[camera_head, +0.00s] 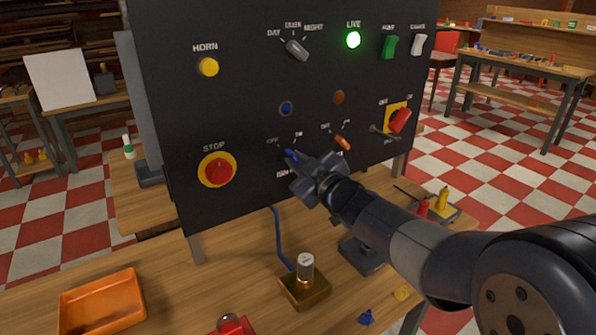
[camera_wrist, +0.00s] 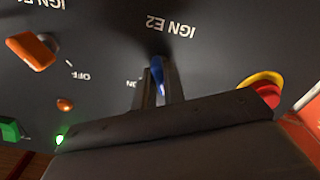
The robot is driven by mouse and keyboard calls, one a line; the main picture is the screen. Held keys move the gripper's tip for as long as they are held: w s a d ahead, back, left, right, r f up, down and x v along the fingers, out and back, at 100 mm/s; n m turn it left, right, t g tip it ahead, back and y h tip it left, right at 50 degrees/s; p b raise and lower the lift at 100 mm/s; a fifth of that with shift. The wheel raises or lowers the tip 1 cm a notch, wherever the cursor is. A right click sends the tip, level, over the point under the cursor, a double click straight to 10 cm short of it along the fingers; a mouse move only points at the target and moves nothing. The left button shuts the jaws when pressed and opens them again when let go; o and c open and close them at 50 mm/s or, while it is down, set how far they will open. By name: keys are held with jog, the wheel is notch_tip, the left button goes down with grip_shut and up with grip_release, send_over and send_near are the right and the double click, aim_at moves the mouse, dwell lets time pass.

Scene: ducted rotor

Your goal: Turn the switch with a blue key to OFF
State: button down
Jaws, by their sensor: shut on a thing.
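The blue key (camera_head: 290,155) sits in its switch low in the middle of the black panel, under OFF and ON marks. My gripper (camera_head: 298,162) reaches it from the lower right. In the wrist view the same blue key (camera_wrist: 158,76) is between the two fingers (camera_wrist: 157,86), which are shut on it. The picture there is upside down, with the label IGN E2 above the key and an ON mark left of the fingers. The fingers hide much of the switch, and I cannot tell which mark the key points at.
Close by are an orange key (camera_head: 343,142), a blue button (camera_head: 286,108), an orange button (camera_head: 339,97), a red STOP button (camera_head: 219,171) and a red rotary switch (camera_head: 400,120). A green LIVE lamp (camera_head: 353,40) is lit. A brass-coloured block (camera_head: 305,289) stands on the bench below.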

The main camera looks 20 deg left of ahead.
jog(key=shift+f+n+b, duration=0.1)
jog(key=shift+n+b, duration=0.4)
jog(key=shift+n, duration=0.4)
jog(key=c, duration=1.5)
grip_release()
jog(key=v, duration=1)
jog(key=shift+s+d, duration=0.25)
jog(key=shift+d, duration=0.05)
